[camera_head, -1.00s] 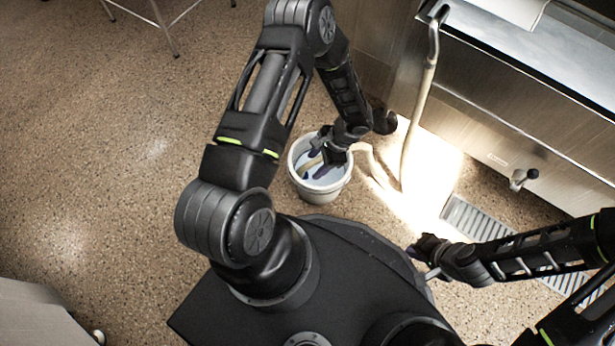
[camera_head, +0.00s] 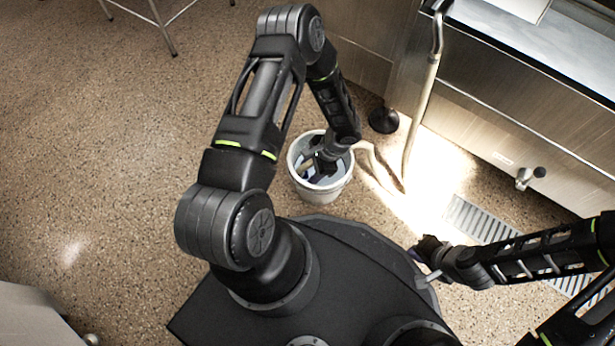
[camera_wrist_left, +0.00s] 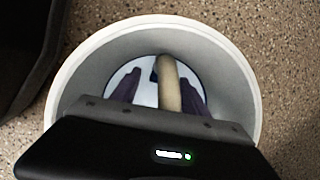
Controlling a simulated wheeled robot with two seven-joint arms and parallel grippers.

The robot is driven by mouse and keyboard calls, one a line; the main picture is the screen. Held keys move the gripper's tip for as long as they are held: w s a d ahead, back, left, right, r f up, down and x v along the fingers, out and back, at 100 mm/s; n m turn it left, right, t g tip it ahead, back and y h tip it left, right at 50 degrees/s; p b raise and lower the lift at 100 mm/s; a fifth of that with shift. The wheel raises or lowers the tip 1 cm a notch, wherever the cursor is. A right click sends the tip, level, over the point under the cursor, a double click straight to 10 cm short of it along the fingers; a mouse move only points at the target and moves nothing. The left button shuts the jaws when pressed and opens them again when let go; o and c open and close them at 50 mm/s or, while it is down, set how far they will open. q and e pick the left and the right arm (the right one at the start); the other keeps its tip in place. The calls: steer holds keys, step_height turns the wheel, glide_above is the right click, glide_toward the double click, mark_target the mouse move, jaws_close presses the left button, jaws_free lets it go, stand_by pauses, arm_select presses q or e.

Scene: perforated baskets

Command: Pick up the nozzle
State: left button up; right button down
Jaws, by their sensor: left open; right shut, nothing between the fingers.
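A white bucket (camera_head: 334,190) stands on the floor, and it also shows in the left wrist view (camera_wrist_left: 245,60). A beige hose (camera_wrist_left: 169,85) runs into the bucket between the fingers of my left gripper (camera_wrist_left: 160,98). A small dark piece by the hose's far end in the left wrist view may be part of the nozzle, which I cannot make out clearly. My left gripper (camera_head: 318,167) reaches down inside the bucket, open, with a purple finger on each side of the hose. Its palm hides the near part of the bucket. My right gripper (camera_head: 430,247) is shut and empty, away from the bucket.
The hose (camera_head: 372,165) lies over the floor right of the bucket and rises beside the steel counter (camera_head: 480,120). A tap (camera_head: 528,177) sticks out of the counter front. A floor drain grate (camera_head: 485,220) lies below it.

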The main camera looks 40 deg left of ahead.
arm_select(q)
steer(key=shift+c, duration=0.5)
jaws_close()
stand_by(0.3)
